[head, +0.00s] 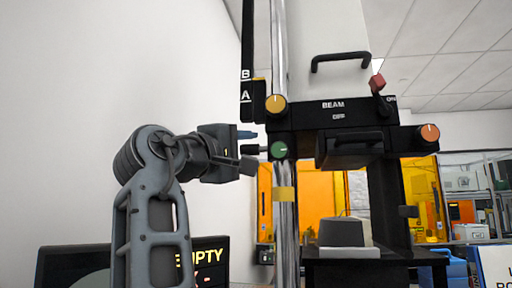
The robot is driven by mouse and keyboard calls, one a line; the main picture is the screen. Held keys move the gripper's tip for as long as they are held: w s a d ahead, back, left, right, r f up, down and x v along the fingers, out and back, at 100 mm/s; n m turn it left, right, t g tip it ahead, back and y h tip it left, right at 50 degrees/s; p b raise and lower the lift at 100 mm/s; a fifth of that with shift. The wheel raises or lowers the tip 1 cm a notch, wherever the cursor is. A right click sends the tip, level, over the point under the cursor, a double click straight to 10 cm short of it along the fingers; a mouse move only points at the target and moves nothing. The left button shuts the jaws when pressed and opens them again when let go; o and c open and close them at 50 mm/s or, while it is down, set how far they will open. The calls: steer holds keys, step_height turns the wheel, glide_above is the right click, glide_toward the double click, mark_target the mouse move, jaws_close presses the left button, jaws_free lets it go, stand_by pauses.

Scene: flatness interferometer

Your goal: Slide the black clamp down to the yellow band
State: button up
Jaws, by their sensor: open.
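A shiny vertical post (279,50) runs through the black instrument head. The black clamp (262,150), with a green knob (279,150) on it, appears to sit on this post just under the head. The yellow band (284,194) is around the post lower down, with bare post between. My gripper (247,150) reaches in from the left at the clamp's height. Its fingers are open, one above and one below the clamp's dark left end. I cannot tell whether they touch it.
A dark display (212,262) is lower left. The upper left shows only bare wall.

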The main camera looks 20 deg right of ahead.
steer(key=shift+x, duration=1.4)
steer(key=shift+c, duration=0.2)
jaws_close()
